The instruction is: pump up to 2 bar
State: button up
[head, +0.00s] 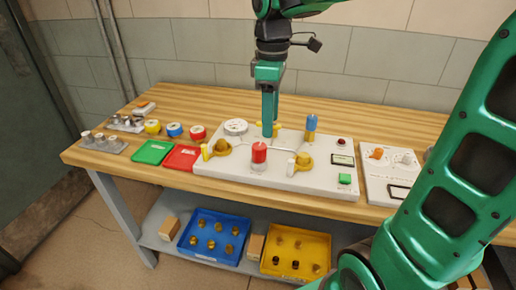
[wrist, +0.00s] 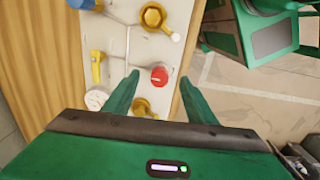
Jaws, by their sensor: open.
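A pale panel (head: 225,183) lies on the wooden bench. On it stand a red-topped cylinder (head: 259,153), a round white gauge (head: 236,127), brass valves at left (head: 221,146) and right (head: 303,164), and a blue-topped part (head: 311,123). A small framed display (head: 343,160) and green button (head: 345,179) sit at its right; their markings are too small to read. My gripper (head: 268,128) points down above the panel, behind the red cylinder. In the wrist view its open, empty fingers (wrist: 159,80) appear either side of the red top (wrist: 160,73); contact is not visible.
A yellow lever (wrist: 97,66) stands near the gauge. A second panel (head: 388,178) lies to the right. Green (head: 153,152) and red (head: 182,158) trays and coloured round pieces are at left. Blue (head: 185,246) and yellow (head: 270,271) bins sit on the lower shelf.

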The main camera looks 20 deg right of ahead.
aim_at(260, 146)
jog(key=shift+w+a+r+n, duration=0.1)
jog(key=shift+w+a+n, duration=0.2)
jog(key=shift+a, duration=0.15)
jog(key=shift+w+a+r+n, duration=0.1)
jog(key=shift+w+a+n, duration=0.2)
jog(key=shift+a, duration=0.15)
jog(key=shift+w+a+f, duration=0.1)
jog(key=shift+a, duration=0.2)
notch_tip(260, 146, down, 10)
jog(key=shift+f, duration=0.2)
jog(key=shift+d, duration=0.1)
jog(key=c, duration=1)
